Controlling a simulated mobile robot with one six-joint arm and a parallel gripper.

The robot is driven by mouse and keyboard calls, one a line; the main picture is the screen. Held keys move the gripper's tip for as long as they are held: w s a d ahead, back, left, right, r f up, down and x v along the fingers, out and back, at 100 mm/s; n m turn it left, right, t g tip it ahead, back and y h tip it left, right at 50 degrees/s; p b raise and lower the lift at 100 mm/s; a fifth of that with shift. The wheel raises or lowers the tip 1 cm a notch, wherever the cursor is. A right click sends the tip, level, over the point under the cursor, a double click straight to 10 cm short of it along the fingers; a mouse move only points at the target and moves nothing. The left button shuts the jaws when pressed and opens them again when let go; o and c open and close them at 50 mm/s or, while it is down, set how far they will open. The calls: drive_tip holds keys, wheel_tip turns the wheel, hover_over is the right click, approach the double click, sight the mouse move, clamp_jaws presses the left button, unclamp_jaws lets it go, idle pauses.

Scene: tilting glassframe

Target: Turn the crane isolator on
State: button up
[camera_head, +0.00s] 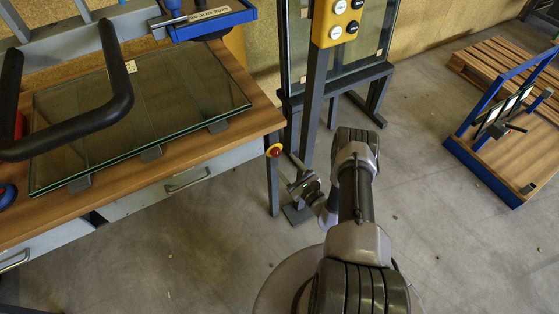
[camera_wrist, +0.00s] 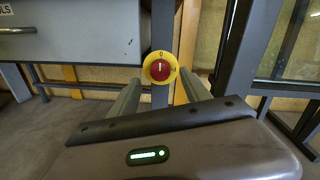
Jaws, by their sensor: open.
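The crane isolator (camera_wrist: 160,68) is a red rotary knob on a round yellow plate, mounted on a grey post. A "0" shows at the top of the plate, and the pale mark on the knob appears upright towards it. It also shows in the head view (camera_head: 274,150) at the table's right front corner. My gripper (camera_wrist: 160,78) is open and empty, with one finger on each side of the isolator in the wrist view. In the head view my gripper (camera_head: 301,180) is low and just right of the isolator. Contact with the knob cannot be told.
A grey glass frame stand (camera_head: 312,95) rises close behind my arm. A yellow button box (camera_head: 338,22) hangs above. A blue cart (camera_head: 490,175) stands right; floor between is clear.

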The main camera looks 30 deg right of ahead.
sight(278, 154)
drive_tip(key=w, duration=0.3)
drive_tip(key=w+b, duration=0.1)
drive_tip(key=shift+w+a, duration=0.25)
drive_tip(key=shift+w, duration=0.05)
drive_tip(key=shift+c, duration=0.3)
clamp_jaws()
